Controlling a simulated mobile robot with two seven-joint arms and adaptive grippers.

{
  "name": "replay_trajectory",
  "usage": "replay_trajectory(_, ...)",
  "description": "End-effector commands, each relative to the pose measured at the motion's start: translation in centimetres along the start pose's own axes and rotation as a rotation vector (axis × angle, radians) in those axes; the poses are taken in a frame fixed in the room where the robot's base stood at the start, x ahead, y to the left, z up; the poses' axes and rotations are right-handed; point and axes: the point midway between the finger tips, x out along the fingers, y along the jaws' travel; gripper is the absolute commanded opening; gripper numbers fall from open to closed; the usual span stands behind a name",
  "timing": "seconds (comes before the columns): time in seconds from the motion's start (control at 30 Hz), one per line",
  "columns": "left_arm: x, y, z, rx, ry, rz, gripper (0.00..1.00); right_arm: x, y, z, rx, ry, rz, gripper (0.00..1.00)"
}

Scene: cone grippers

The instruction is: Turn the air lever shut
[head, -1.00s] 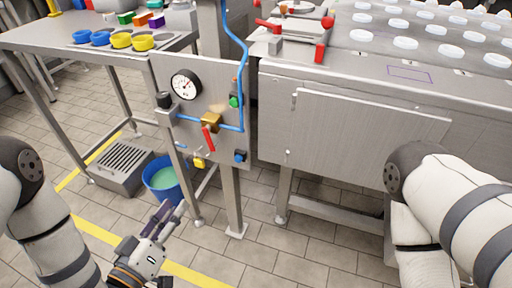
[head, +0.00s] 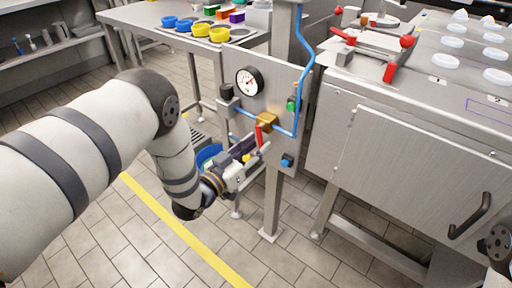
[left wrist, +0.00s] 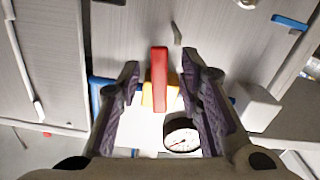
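The red air lever (head: 259,136) hangs down from a brass valve (head: 267,121) on the metal panel. It stands roughly crosswise to the blue pipe (head: 243,111). My left gripper (head: 259,150) is at the panel, close to the lever's lower part. In the left wrist view my left gripper (left wrist: 160,72) is open, and the red lever (left wrist: 159,80) shows between its two fingers with a gap on each side. Whether a finger touches it cannot be told.
A pressure gauge (head: 249,81) sits above the lever. A green button (head: 292,104), a yellow part (head: 247,158) and a blue fitting (head: 287,162) are close by on the panel. A blue bucket (head: 208,154) stands behind my left gripper. A steel cabinet (head: 385,150) stands to the right.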

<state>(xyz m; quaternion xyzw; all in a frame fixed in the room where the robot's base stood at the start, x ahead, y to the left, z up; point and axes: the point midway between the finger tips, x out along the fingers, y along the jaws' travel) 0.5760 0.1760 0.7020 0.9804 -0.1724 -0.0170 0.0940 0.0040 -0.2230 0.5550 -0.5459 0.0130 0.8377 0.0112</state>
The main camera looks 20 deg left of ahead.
Motion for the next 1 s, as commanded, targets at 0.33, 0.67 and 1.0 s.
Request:
replay_trajectory(0.33, 0.15, 0.02, -0.07, 0.0, 0.001, 0.0, 0.11, 0.0, 0.01, 0.0, 0.0, 0.0, 0.0, 0.4)
replay_trajectory(0.67, 0.11, -0.44, -0.21, 0.118, 0.001, 0.001, 0.0, -0.44, 0.0, -0.12, 0.0, 0.009, 0.0, 0.4)
replay_trajectory(1.0, 0.09, -0.91, -0.11, 0.209, 0.0, 0.0, 0.0, -0.54, -0.01, -0.15, 0.0, 0.011, 0.0, 0.4)
